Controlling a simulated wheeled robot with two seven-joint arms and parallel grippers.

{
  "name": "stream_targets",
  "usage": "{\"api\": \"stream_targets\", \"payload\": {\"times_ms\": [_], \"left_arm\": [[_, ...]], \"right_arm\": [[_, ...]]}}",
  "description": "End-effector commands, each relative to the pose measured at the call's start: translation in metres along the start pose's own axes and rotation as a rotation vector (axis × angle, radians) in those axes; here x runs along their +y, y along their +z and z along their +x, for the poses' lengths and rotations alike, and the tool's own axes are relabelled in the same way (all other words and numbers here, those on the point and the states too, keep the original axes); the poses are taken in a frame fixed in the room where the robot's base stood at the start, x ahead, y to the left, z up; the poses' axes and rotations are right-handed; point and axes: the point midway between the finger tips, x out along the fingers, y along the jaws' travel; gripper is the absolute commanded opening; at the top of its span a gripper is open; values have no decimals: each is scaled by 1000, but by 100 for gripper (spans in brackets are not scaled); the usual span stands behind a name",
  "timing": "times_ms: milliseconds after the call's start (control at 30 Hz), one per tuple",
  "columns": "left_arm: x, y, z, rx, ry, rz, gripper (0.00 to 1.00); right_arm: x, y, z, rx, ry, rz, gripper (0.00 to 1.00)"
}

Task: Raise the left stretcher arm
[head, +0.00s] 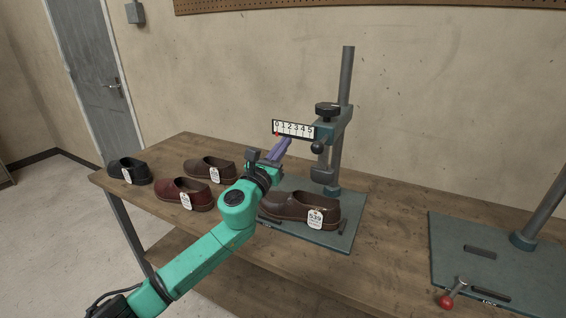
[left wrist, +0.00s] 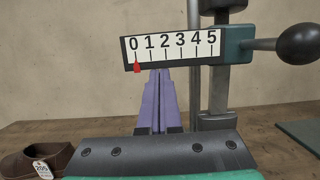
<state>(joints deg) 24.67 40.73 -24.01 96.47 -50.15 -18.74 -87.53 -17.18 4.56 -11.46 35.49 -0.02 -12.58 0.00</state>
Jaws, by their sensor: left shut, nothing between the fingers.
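The left stretcher (head: 338,140) has a grey post on a blue-grey base plate, with a teal bracket and a dark knob. Its scale (head: 293,130), marked 0 to 5, also shows in the left wrist view (left wrist: 172,46), with a red pointer (left wrist: 137,67) at 0. A round black handle (head: 318,147) sticks out from the bracket; it is large at the right in the left wrist view (left wrist: 298,43). My left gripper (head: 284,143) has purple fingers, shut and empty, just below the scale; whether they touch it is unclear. My right gripper is not in view.
A brown shoe (head: 290,206) with a tag stands on the left base plate, under my gripper. Several tagged shoes, including a red-brown one (head: 186,194), stand at the table's left. A second stretcher plate (head: 480,270) with a red-knobbed lever (head: 447,300) is at the right.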

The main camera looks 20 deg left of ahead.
Motion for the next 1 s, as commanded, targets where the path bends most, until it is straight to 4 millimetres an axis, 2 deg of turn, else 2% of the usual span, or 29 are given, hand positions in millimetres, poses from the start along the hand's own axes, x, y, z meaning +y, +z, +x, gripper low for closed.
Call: {"api": "stream_targets", "payload": {"times_ms": [33, 200, 300, 533, 1000], "left_arm": [[0, 32, 8, -3, 1, 3, 0], [0, 66, 16, -3, 1, 1, 0], [0, 78, 19, -2, 1, 0, 0], [0, 88, 22, -2, 1, 1, 0], [1, 82, 21, -1, 1, 1, 0]], "right_arm": [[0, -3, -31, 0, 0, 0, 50], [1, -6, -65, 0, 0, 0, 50], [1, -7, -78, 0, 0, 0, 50], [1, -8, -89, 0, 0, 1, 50], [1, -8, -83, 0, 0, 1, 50]]}}
